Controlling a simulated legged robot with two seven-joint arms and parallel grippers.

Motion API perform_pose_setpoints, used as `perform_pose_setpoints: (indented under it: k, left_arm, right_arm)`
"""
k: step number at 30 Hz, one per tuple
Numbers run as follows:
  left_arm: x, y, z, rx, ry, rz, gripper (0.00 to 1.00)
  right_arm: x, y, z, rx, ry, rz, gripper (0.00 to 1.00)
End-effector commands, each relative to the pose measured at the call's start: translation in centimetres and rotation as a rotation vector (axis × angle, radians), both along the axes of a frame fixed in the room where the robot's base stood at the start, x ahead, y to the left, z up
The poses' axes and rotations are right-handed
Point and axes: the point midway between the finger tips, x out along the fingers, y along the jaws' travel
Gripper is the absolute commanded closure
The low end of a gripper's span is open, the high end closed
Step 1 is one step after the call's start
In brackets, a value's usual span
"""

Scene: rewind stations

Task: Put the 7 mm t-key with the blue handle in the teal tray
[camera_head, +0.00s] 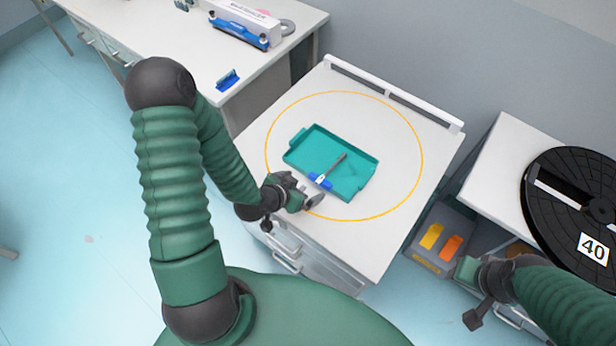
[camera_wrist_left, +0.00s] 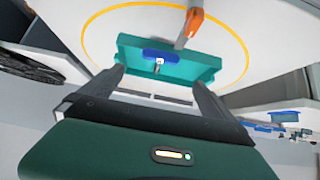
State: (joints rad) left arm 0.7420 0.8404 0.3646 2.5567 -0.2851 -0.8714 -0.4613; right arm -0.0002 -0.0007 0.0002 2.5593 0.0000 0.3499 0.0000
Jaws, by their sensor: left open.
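The teal tray (camera_head: 357,186) lies on the white table inside a yellow ring. The t-key with the blue handle (camera_head: 320,181) is within the tray's outline, its handle by the near edge and its grey shaft pointing up and right. I cannot tell whether it touches the tray floor. My left gripper (camera_head: 314,200) is open, just outside the near edge beside the handle. In the left wrist view the handle (camera_wrist_left: 160,55) and tray (camera_wrist_left: 185,74) show beyond the open, empty fingers (camera_wrist_left: 163,85). My right gripper (camera_head: 468,276) is at lower right; its jaws are unclear.
A raised white rail (camera_head: 395,92) runs along the table's back. A grey bin (camera_head: 430,262) with yellow and orange items stands to the right, below a big black reel (camera_head: 575,200) marked 40. A side table with a blue tool (camera_head: 228,80) is at upper left.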

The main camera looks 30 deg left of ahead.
Motion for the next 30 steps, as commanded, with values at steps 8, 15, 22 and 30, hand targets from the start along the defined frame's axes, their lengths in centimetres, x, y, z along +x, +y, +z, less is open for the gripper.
perform_pose_setpoints:
  k: [8,15,22,30]
  left_arm:
    - [-1.2,-0.1,1.5,0.054,0.126,-0.043,0.0]
    - [-5.1,-2.4,9.4,0.099,0.438,0.057,0.0]
    - [-8.5,-5.1,13.3,0.035,0.555,0.133,0.0]
    - [-8.5,-5.0,13.3,0.035,0.559,0.133,0.0]
  right_arm:
    - [-0.1,0.0,1.1,0.0,0.002,0.0,0.66]
    - [-0.1,0.0,1.0,0.0,0.002,0.0,0.66]
    - [-0.1,0.0,1.0,0.0,0.002,0.0,0.66]
    - [0.0,0.0,1.0,0.0,0.002,0.0,0.66]
